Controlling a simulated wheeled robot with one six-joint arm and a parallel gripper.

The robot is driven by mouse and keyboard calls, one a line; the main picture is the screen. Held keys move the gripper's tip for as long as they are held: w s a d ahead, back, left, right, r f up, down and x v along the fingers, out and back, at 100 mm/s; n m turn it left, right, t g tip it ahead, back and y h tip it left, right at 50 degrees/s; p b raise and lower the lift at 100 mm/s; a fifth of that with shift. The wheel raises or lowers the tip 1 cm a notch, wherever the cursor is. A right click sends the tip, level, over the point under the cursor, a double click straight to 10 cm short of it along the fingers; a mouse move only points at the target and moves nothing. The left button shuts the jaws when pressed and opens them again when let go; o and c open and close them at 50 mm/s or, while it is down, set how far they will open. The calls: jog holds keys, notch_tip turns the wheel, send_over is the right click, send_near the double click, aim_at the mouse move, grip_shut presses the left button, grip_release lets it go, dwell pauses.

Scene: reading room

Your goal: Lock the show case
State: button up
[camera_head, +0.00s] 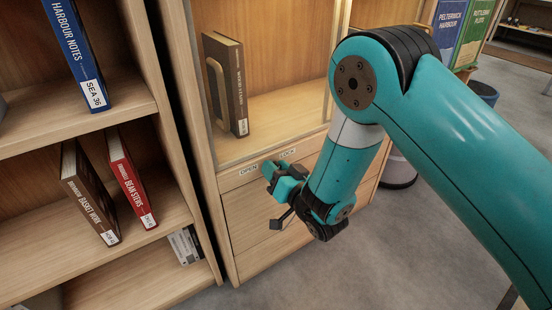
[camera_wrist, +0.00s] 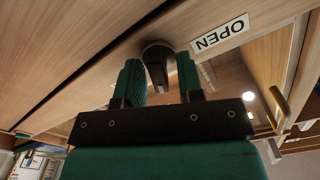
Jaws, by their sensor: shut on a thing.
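The show case (camera_head: 232,183) is a light wood cabinet with a glazed upper part; a brown book (camera_head: 226,82) stands inside. On the rail below the glass are an OPEN label (camera_head: 248,170) and a LOCK label (camera_head: 287,153). My gripper (camera_head: 273,178) is at this rail, just below the labels. In the wrist view my gripper (camera_wrist: 158,80) is shut on a dark lock knob (camera_wrist: 156,58) with a round base, one teal finger on each side. The OPEN label (camera_wrist: 220,35) shows upside down beside it. The knob is hidden in the head view, and its turn is unclear.
An open bookshelf (camera_head: 120,118) with several books stands close on the left. Drawer fronts (camera_head: 250,215) lie below the rail.

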jog(key=shift+d+m+p, duration=0.1)
jog(key=shift+m+p, duration=1.25)
jog(key=shift+m, duration=0.75)
jog(key=shift+f, duration=0.1)
grip_shut()
jog(key=o, duration=0.5)
grip_release()
jog(key=shift+o, duration=0.2)
